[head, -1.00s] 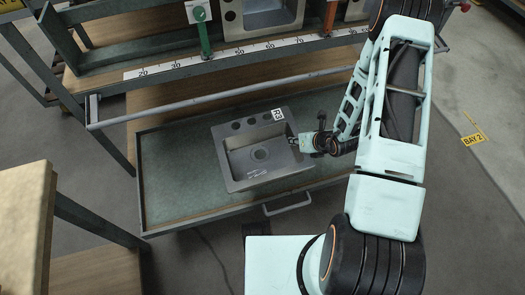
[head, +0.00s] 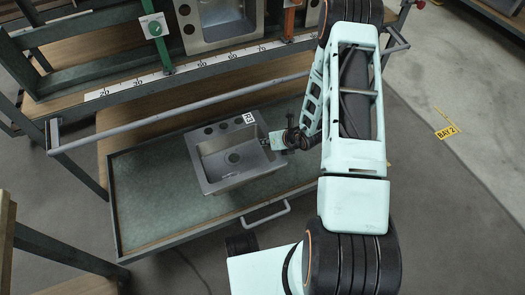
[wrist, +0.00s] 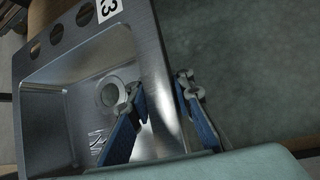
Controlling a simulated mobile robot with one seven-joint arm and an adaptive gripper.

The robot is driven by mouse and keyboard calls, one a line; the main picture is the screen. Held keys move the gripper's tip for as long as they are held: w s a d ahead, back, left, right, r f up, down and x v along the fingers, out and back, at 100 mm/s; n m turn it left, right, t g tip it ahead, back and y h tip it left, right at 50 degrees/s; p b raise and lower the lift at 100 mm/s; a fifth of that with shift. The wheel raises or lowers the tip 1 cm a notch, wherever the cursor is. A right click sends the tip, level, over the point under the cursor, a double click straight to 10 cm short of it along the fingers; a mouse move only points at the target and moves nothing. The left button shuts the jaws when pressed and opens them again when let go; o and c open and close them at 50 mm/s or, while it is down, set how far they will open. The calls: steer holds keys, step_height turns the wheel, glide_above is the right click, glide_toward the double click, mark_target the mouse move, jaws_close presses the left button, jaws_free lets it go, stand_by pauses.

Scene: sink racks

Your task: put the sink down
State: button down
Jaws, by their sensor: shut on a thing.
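My gripper (head: 270,143) is shut on the sink's right rim. In the wrist view, one finger of my gripper (wrist: 160,95) is inside the basin and the other is outside the rim. The sink (wrist: 150,40) fills the left of that view. Its underside is hidden, so I cannot tell exactly how far it is from the green surface.
A rack behind carries a white number scale (head: 190,72), green (head: 160,45) and orange (head: 289,20) posts and another sink (head: 215,20). A grey rail (head: 180,112) crosses behind the tray. The green top is clear left and in front of the sink.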

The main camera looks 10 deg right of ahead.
steer(key=w+f+b, duration=0.1)
steer(key=w+f, duration=0.2)
steer(key=w+d+f+b, duration=0.1)
steer(key=w+f+b, duration=0.1)
steer(key=w+f, duration=0.1)
steer(key=w+d+f+b, duration=0.1)
steer(key=w+f, duration=0.2)
steer(key=f, duration=0.1)
steer(key=shift+f+b, duration=0.3)
steer(key=shift+b, duration=0.1)
steer(key=c, duration=2.2)
jaws_free()
steer(key=shift+s+d+f, duration=0.1)
steer(key=shift+s, duration=0.05)
steer(key=shift+c, duration=0.2)
steer(key=o, duration=0.5)
